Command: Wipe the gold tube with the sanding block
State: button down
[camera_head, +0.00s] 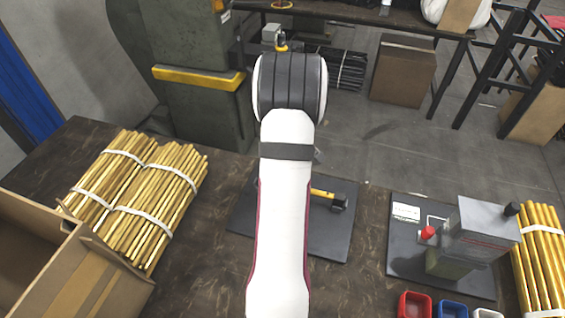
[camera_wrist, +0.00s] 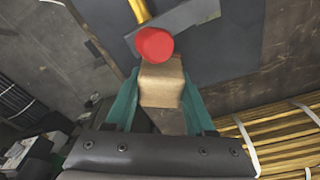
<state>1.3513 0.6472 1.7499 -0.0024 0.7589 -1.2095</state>
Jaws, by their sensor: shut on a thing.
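The sanding block (camera_wrist: 162,84) looks like a tan block with a paler front face. In the wrist view it sits between the two teal fingers of my gripper (camera_wrist: 160,98), which is shut on it. Gold tubes lie in strapped bundles (camera_head: 140,190) at the left of the table in the head view. Another gold bundle (camera_head: 540,255) lies at the far right. In the wrist view a gold bundle (camera_wrist: 285,140) is at the lower right, apart from the block. My arm hides my gripper in the head view.
A rivet press (camera_head: 475,235) stands on the right, with small bins (camera_head: 414,305) in front. A cardboard box (camera_head: 50,250) is at left.

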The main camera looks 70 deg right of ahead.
jog(key=shift+f, duration=0.45)
jog(key=shift+w+f, duration=0.5)
jog(key=shift+w, duration=0.4)
jog(key=shift+w+r, duration=0.3)
jog(key=shift+w, duration=0.3)
jog(key=shift+w+r, duration=0.3)
jog(key=shift+w, duration=1)
jog(key=shift+s+f, duration=0.2)
jog(key=shift+s, duration=2.45)
jog(key=shift+s+r, duration=0.15)
jog(key=shift+r, duration=3.45)
